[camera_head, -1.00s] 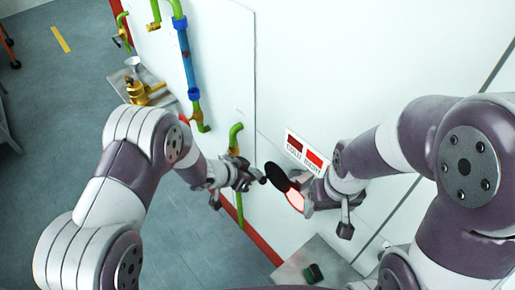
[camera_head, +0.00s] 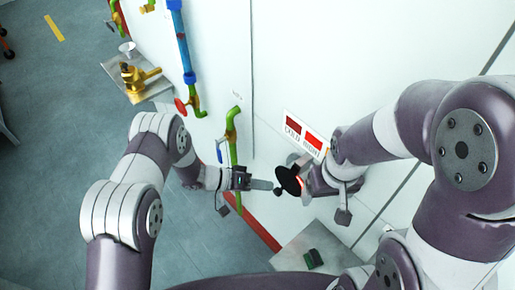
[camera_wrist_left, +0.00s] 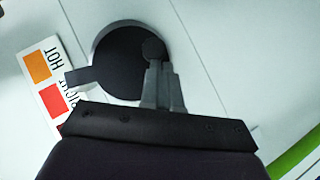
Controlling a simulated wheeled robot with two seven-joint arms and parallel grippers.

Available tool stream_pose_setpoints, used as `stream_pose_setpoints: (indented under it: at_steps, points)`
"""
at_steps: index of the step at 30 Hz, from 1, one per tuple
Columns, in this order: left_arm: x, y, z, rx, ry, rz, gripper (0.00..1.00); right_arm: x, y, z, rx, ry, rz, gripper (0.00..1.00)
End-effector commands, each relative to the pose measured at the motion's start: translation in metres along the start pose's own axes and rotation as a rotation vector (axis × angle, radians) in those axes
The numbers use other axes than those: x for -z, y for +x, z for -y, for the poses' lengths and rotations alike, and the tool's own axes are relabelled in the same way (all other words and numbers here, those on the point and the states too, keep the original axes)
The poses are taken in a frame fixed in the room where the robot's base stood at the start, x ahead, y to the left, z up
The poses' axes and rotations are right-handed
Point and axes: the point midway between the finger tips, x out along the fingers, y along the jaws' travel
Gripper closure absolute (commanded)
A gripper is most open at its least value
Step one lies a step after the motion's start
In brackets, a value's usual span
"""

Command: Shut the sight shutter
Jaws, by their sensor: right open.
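The sight shutter is a round black disc (camera_head: 288,180) on the white wall, below the red label plate.
Green and blue pipes (camera_head: 182,50) with a red valve wheel (camera_head: 181,107) run along the wall at left. A brass fitting (camera_head: 135,77) sits on a shelf. A grey ledge (camera_head: 290,255) with a dark green object lies below.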

Motion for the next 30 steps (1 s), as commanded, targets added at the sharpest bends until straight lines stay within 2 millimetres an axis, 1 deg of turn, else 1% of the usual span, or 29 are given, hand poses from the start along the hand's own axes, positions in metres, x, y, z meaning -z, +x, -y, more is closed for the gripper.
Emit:
stream_pose_setpoints:
  at_steps: [1,9,16,30]
  points:
    - [-0.004,0.004,0.004,-0.020,-0.022,0.000,1.00,-0.001,0.008,0.000,0.000,0.000,0.000,0.18]
    - [-0.015,0.013,-0.001,-0.106,-0.119,0.001,1.00,-0.002,0.021,0.000,0.000,0.000,0.000,0.18]
    - [-0.018,0.016,-0.003,-0.137,-0.154,0.000,1.00,-0.003,0.025,0.000,0.000,0.000,0.000,0.18]
    - [-0.019,0.016,-0.004,-0.142,-0.160,0.002,1.00,-0.003,0.025,0.000,0.000,0.000,0.000,0.18]
